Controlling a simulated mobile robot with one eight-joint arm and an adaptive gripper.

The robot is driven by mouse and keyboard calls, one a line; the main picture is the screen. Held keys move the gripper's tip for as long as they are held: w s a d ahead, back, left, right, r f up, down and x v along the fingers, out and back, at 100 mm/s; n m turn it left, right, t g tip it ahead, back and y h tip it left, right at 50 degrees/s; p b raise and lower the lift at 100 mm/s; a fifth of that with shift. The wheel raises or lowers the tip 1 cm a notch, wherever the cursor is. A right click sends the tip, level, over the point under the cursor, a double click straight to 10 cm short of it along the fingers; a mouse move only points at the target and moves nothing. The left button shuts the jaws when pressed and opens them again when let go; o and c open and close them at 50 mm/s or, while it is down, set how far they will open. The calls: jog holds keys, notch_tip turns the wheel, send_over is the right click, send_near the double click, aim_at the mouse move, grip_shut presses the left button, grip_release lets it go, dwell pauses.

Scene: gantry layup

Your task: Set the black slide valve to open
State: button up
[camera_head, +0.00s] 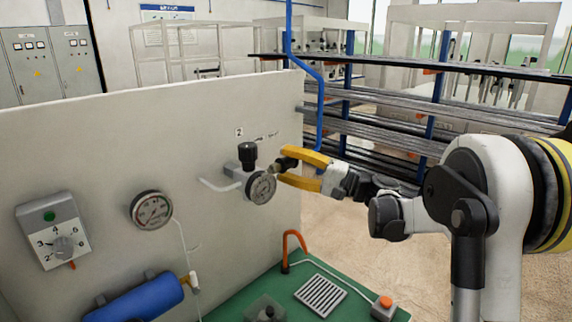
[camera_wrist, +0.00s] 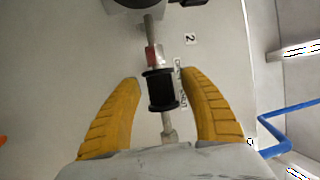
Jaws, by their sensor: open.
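The black slide valve (camera_wrist: 162,90) is a black flanged sleeve on a thin grey pipe in front of the white panel. A red band shows beside the sleeve, on the regulator side. In the head view the valve (camera_head: 284,164) is small and partly hidden by my gripper (camera_head: 281,165). The gripper's yellow fingers are open, one on each side of the sleeve in the wrist view (camera_wrist: 160,77), with gaps visible between them and it. Small lettering beside the sleeve is mostly too faint to read; its lower word looks like SHUT.
A regulator with a black knob (camera_head: 248,152) and round gauge (camera_head: 261,187) is just left of the valve. Another gauge (camera_head: 152,210), a dial box (camera_head: 55,232) and a blue cylinder (camera_head: 135,302) are farther left. A green bench (camera_head: 235,302) lies below; pipe racks stand behind.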

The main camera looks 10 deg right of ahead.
jog(key=v, duration=1.2)
jog(key=s+a+f+n+g+h+b, duration=0.1)
jog(key=s+a+f+g+h, duration=0.1)
jog(key=s+a+f+h, duration=0.3)
jog(key=s+a+f+g+h+b, duration=0.1)
jog(key=s+a+f+g+h, duration=0.15)
jog(key=s+a, duration=0.4)
jog(key=s+d+f+n+h+b, duration=0.1)
jog(key=s+f+h, duration=0.3)
jog(key=s, duration=0.4)
jog(key=s+d+f+n+h+b, duration=0.1)
jog(key=s+d+f+n+h, duration=0.2)
jog(key=s+f+h, duration=0.2)
jog(key=s+f+t, duration=0.1)
jog(key=s, duration=0.2)
jog(key=shift+d+f+n, duration=0.25)
jog(key=shift+d+n, duration=0.05)
jog(key=shift+n, duration=0.1)
